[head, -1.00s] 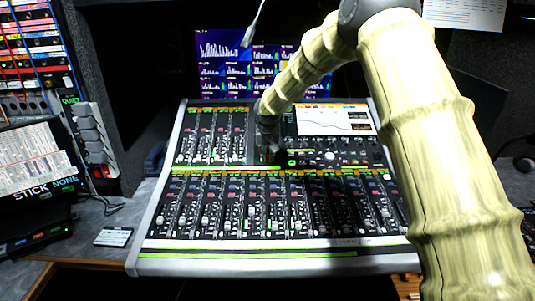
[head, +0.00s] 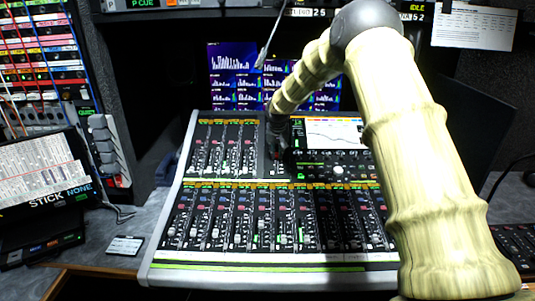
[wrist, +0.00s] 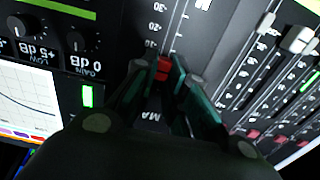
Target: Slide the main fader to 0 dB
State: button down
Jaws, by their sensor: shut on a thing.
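The main fader has a red cap (wrist: 163,66) in a dark slot, with a printed dB scale beside it and the letters "MA" near it in the wrist view. My gripper (wrist: 165,75) has its two dark green fingers on either side of the red cap, shut on it. The cap is partly hidden by the fingertips. In the head view my gripper (head: 278,150) reaches down to the upper middle of the mixing console (head: 172,215), left of the console's screen. The fader's exact scale position cannot be read.
The console screen (head: 335,134) and knobs lie right of my gripper. Fader strips (head: 225,150) stand to its left, and more rows (head: 275,220) lie in front. A monitor (head: 232,70) with bar graphs stands behind. A script stand (head: 35,170) is at the left.

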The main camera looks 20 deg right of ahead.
jog(key=c, duration=1.4)
grip_release()
jog(key=shift+c, duration=0.2)
jog(key=v, duration=1.2)
jog(key=shift+f, duration=0.1)
